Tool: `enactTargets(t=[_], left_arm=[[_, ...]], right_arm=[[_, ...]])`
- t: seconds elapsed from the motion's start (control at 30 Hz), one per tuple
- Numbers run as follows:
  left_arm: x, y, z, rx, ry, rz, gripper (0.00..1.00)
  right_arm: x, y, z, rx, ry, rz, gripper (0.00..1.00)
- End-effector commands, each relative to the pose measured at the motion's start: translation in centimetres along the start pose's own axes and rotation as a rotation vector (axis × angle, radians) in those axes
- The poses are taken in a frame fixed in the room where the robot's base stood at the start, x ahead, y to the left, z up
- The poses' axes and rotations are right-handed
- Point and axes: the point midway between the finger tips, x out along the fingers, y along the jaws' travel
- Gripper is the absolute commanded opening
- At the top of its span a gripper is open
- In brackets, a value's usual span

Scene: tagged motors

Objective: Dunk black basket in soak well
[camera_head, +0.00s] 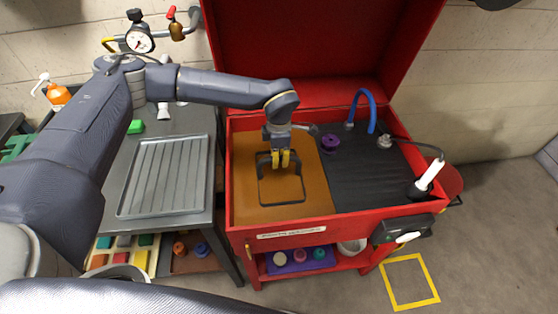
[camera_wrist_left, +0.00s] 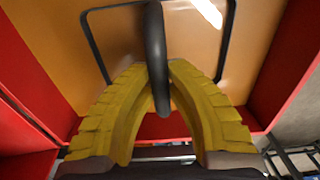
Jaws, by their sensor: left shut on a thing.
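The soak well (camera_head: 243,205) is the left part of the red washer and shows a flat brown surface, liquid by its look. The black basket (camera_head: 282,203) is over the middle of it. Its dark rectangular rim lies at or close to the brown surface, and only brown shows inside; I cannot tell how deep its body is. My left gripper (camera_head: 281,160) points down with yellow fingers shut on the basket's upright handle. In the left wrist view, the black handle (camera_wrist_left: 155,45) runs between the fingers. My right gripper is not in view.
A black ribbed drainboard (camera_head: 370,170) with a purple part (camera_head: 330,142), a blue hose (camera_head: 362,108) and a white-handled brush (camera_head: 430,176) is right of the well. The red lid (camera_head: 320,50) stands open behind. A metal tray (camera_head: 165,175) lies on the left bench.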

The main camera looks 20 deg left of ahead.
Motion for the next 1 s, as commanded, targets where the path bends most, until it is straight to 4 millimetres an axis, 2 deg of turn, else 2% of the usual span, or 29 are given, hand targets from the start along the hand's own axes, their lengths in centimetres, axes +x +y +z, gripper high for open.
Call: enactTargets(t=[0.27, 1.0], left_arm=[[0.3, 0.1, 0.1, 0.000, -0.002, 0.002, 0.00], [3.3, 0.1, 0.1, 0.000, -0.002, 0.002, 0.00]], right_arm=[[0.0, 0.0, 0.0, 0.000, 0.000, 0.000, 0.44], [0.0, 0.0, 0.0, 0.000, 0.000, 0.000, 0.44]])
